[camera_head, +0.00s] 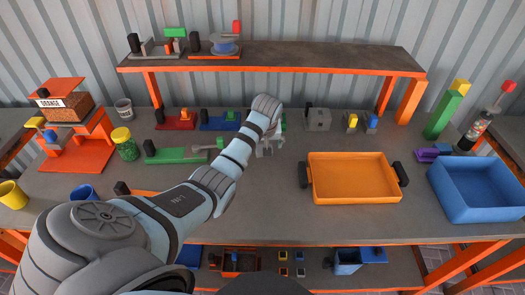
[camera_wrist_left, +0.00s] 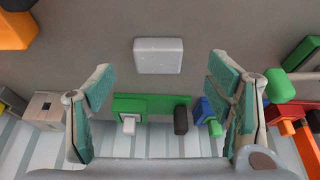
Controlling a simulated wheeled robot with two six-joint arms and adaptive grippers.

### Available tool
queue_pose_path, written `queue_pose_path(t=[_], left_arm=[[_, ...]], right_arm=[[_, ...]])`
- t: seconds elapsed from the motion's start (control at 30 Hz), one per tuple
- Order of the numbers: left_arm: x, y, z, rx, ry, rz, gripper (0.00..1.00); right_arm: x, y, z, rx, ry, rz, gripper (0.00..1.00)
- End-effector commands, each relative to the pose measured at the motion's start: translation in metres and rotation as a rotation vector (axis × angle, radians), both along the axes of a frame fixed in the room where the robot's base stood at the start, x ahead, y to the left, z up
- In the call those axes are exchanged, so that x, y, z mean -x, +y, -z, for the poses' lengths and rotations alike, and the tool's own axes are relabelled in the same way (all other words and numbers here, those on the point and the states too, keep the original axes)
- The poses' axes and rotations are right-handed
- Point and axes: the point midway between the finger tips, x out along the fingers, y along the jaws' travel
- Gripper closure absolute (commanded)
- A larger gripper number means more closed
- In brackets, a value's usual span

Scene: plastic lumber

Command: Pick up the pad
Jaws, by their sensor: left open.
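The pad (camera_wrist_left: 158,56) looks like a small pale grey block with rounded edges, lying flat on the grey table. It shows in the left wrist view, centred between and a little beyond the spread fingers. My left gripper (camera_head: 266,149) is open and empty, above the table in the middle of the head view. The fingers do not touch the pad. In the head view I cannot make the pad out; my left arm and gripper cover that spot. My right gripper does not show.
An orange tray (camera_head: 352,196) stands right of the gripper, with a blue bin (camera_head: 481,218) farther right. A green fixture (camera_head: 180,155) lies to the left. Red (camera_head: 176,124) and blue (camera_head: 218,126) fixtures stand behind, below a raised shelf (camera_head: 300,60). Bare table surrounds the pad.

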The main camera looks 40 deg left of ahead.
Motion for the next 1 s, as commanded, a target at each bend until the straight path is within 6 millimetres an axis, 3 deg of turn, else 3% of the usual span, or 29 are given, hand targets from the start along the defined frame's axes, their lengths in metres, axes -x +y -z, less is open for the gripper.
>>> queue_pose_path(t=[0.23,0.47,0.8,1.0], left_arm=[[-0.015,0.019,0.041,0.002,0.003,-0.004,0.27],[-0.016,0.021,0.043,-0.001,0.002,-0.004,0.27],[-0.015,0.021,0.043,0.000,0.002,-0.005,0.78],[-0.015,0.021,0.043,0.001,0.003,-0.005,0.79]], right_arm=[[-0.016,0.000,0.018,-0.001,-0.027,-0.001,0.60],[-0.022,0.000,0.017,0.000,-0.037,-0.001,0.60],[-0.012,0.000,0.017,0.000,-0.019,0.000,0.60],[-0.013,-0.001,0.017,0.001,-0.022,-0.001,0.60]])
